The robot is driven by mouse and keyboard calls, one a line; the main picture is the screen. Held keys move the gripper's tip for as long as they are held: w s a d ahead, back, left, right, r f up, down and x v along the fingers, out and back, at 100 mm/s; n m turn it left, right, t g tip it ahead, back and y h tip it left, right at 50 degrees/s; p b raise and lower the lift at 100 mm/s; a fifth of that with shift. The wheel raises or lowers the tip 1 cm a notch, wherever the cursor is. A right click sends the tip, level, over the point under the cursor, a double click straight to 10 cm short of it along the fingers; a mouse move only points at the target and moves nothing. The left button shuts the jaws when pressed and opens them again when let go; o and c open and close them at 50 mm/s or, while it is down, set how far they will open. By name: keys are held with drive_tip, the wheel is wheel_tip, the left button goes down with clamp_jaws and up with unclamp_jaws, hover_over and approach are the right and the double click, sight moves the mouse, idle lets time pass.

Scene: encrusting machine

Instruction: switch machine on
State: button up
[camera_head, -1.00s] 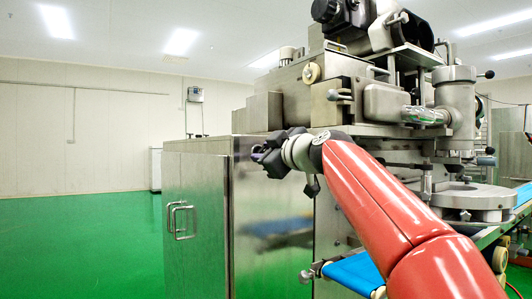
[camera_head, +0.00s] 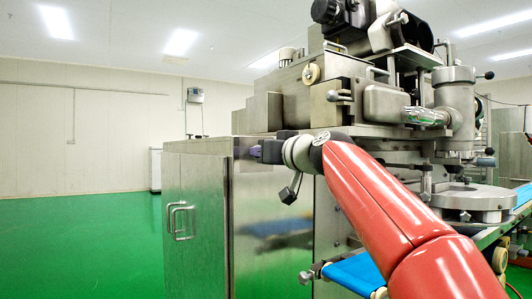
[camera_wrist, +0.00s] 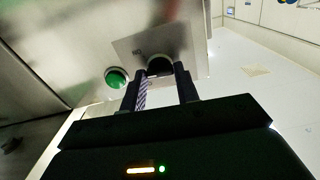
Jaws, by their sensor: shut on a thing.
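The encrusting machine (camera_head: 290,115) is a large stainless-steel unit filling the right half of the head view. My gripper (camera_head: 255,150) is at the upper corner of its steel cabinet. In the wrist view, my gripper (camera_wrist: 162,75) has one finger on each side of a dark round knob (camera_wrist: 159,65) on a grey plate and is shut on it. The knob's pointer and setting cannot be made out. A green round button (camera_wrist: 116,77) sits on the steel panel just left of the fingers, untouched.
The cabinet door with its handles (camera_head: 178,221) is left of my gripper. A blue conveyor belt (camera_head: 354,273) sticks out low at the front. The green floor (camera_head: 90,240) to the left is clear.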

drive_tip(key=shift+m+p, duration=0.8)
drive_tip(key=shift+m, duration=3.8)
drive_tip(key=o, duration=1)
drive_tip(key=shift+b+v, duration=1.3)
drive_tip(key=shift+v, duration=2.65)
